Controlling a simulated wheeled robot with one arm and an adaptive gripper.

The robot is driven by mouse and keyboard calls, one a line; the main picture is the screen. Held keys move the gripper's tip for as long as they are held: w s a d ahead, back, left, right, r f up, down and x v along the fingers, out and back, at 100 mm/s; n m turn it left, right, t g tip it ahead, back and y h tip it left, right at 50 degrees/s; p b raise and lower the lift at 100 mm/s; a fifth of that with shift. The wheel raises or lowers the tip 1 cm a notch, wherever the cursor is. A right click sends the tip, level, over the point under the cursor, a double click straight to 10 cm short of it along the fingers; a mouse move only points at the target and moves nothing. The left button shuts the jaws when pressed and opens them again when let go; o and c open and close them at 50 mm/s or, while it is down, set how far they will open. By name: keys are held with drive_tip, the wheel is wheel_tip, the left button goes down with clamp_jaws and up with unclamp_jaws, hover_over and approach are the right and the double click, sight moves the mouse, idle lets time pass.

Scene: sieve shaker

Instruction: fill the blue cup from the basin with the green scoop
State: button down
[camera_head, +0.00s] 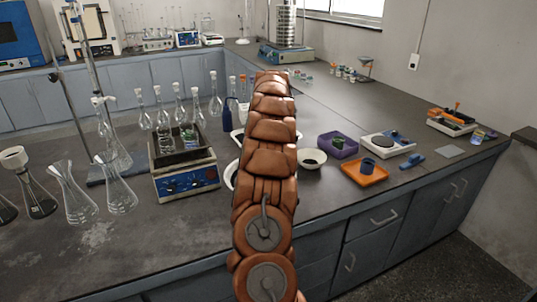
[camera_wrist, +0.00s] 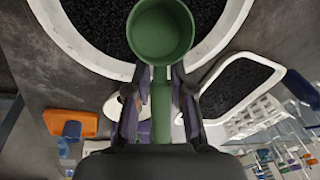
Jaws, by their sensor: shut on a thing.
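My gripper (camera_wrist: 158,105) is shut on the handle of the green scoop (camera_wrist: 160,32) in the wrist view. The scoop's round bowl shows plain green inside, with no granules visible. Below it is a large round white-rimmed basin (camera_wrist: 60,35) of dark granules; whether the scoop touches it I cannot tell. In the head view my arm hides the gripper, the scoop and most of the basin; a white rim (camera_head: 230,176) shows beside the arm. The blue cup (camera_head: 369,164) stands on an orange tray (camera_head: 371,180) to the right. Both also show at the left of the wrist view.
A second white-rimmed tray (camera_wrist: 276,70) with dark contents lies beside the basin. A small white bowl (camera_head: 311,170), a purple tray (camera_head: 349,151) and a white scale (camera_head: 378,147) stand near the cup. Glass flasks (camera_head: 115,190) and a blue-fronted device (camera_head: 186,182) stand left.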

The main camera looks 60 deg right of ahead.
drive_tip(key=shift+h+b, duration=1)
drive_tip(key=shift+b, duration=1)
drive_tip(key=shift+a+r+b, duration=0.1)
drive_tip(key=shift+r+b, duration=0.05)
drive_tip(key=shift+b, duration=0.35)
drive_tip(key=shift+f+h+b, duration=0.25)
drive_tip(key=shift+h+b, duration=0.25)
drive_tip(key=shift+b, duration=0.25)
drive_tip(key=h+b, duration=0.1)
drive_tip(key=b, duration=0.2)
drive_tip(key=f+h+b, duration=0.1)
drive_tip(key=h+b, duration=0.1)
drive_tip(key=b, duration=0.1)
drive_tip(key=g+h+b, duration=0.1)
drive_tip(key=b, duration=0.2)
drive_tip(key=shift+a+f+n+h, duration=0.2)
drive_tip(key=shift+f+n+h, duration=0.1)
